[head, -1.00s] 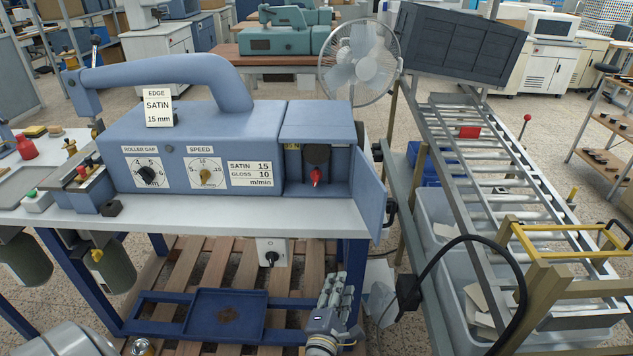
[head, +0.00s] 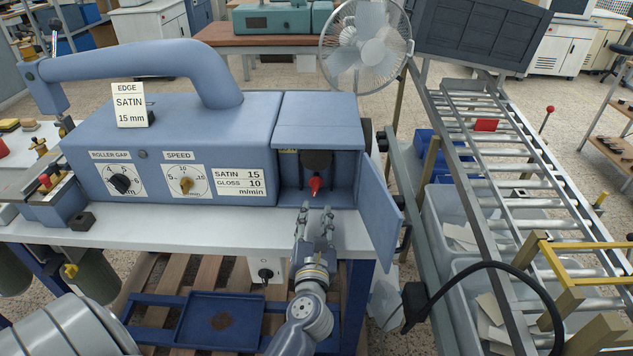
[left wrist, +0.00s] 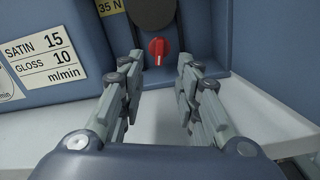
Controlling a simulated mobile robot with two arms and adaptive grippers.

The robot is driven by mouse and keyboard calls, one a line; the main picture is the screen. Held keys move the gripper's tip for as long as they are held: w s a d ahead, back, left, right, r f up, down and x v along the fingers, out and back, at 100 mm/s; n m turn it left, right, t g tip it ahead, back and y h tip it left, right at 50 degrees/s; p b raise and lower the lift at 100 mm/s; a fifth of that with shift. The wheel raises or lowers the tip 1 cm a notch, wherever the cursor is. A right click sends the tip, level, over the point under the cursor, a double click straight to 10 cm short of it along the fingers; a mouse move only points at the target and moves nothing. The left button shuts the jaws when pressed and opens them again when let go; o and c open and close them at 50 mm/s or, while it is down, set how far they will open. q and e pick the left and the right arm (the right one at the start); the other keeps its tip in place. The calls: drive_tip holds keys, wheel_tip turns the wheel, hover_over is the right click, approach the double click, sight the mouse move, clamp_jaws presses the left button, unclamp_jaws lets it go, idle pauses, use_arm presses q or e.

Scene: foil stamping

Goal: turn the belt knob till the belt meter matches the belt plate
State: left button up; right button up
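The red belt knob (head: 315,186) sits in the open compartment at the right end of the blue machine. It also shows in the left wrist view (left wrist: 158,51), between and beyond my fingertips. Above it is a dark round disc (head: 317,160), which looks like the belt meter; I cannot read it. The belt plate (left wrist: 109,7) reads 35 N in the left wrist view, its top cut off. My left gripper (head: 316,213) is open and empty, in front of and below the knob, apart from it. In the left wrist view (left wrist: 161,80) its fingers are spread. My right gripper is not in view.
The compartment's blue door (head: 381,211) stands open on the right. Left of it are the roller gap knob (head: 121,183), the speed knob (head: 186,185) and the satin/gloss plate (head: 240,181). An edge card (head: 130,106) stands on top. A roller conveyor (head: 500,180) lies to the right.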

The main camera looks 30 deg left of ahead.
sight(317, 190)
use_arm(q)
drive_tip(key=x, duration=0.3)
drive_tip(key=p+x, duration=0.1)
drive_tip(key=x, duration=0.1)
drive_tip(key=shift+w+r, duration=0.2)
drive_tip(key=shift+r, duration=0.15)
drive_tip(key=x, duration=0.3)
drive_tip(key=shift+f, duration=0.2)
drive_tip(key=shift+w+a+p, duration=0.3)
drive_tip(key=shift+w+a, duration=0.05)
drive_tip(key=shift+w, duration=0.15)
clamp_jaws()
drive_tip(key=shift+r+m+p, duration=0.25)
drive_tip(key=shift+m+p, duration=0.55)
drive_tip(key=shift+p, duration=0.1)
drive_tip(key=shift+f+m+p, duration=0.15)
drive_tip(key=shift+m+p, duration=0.4)
drive_tip(key=shift+m, duration=0.25)
drive_tip(key=shift+f, duration=0.15)
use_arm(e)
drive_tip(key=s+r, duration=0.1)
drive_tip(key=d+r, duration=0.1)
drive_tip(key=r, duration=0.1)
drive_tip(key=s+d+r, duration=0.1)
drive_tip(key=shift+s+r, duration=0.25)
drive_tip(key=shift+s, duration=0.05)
